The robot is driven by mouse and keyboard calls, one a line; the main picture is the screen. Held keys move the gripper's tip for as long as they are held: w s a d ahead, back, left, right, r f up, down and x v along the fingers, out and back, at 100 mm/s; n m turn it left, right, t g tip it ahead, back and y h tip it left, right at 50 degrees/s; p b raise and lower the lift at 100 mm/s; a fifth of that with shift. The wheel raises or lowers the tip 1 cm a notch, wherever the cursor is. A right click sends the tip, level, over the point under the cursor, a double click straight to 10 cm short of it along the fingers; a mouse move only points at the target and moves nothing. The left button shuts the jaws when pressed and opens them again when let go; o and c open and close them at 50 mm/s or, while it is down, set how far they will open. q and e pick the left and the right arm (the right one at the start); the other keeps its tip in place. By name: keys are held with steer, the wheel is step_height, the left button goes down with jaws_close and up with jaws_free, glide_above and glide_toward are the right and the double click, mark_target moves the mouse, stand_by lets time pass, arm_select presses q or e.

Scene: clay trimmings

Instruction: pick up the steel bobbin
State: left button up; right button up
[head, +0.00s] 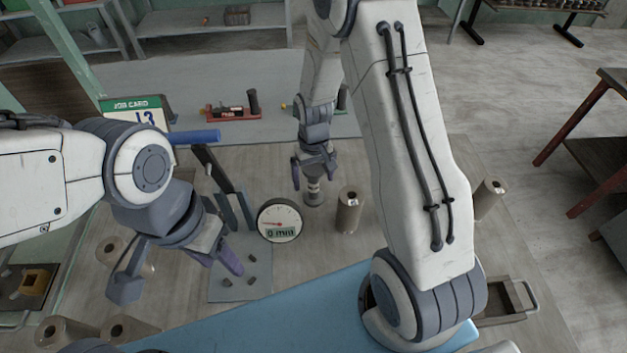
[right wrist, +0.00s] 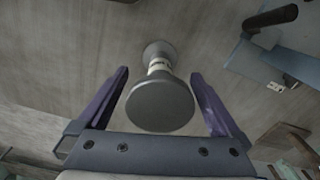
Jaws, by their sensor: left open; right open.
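The steel bobbin (head: 314,200) stands upright on the table, a grey spool with a pale labelled waist. My right gripper (head: 313,178) is above it, pointing down, with its fingers open around its upper part. In the right wrist view the bobbin (right wrist: 160,105) lies between the two purple fingers, its round top flange nearest, with a gap on each side. My left gripper (head: 180,276) is open and empty over the left part of the table, well apart from the bobbin.
A round dial gauge (head: 279,220) stands left of the bobbin and a brown cylinder (head: 348,210) right of it. Small dark bits lie on a grey plate (head: 226,293). A job card (head: 135,110) stands at the back left.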

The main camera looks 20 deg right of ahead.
steer(key=shift+f, duration=0.6)
steer(key=shift+r, duration=0.1)
jaws_close()
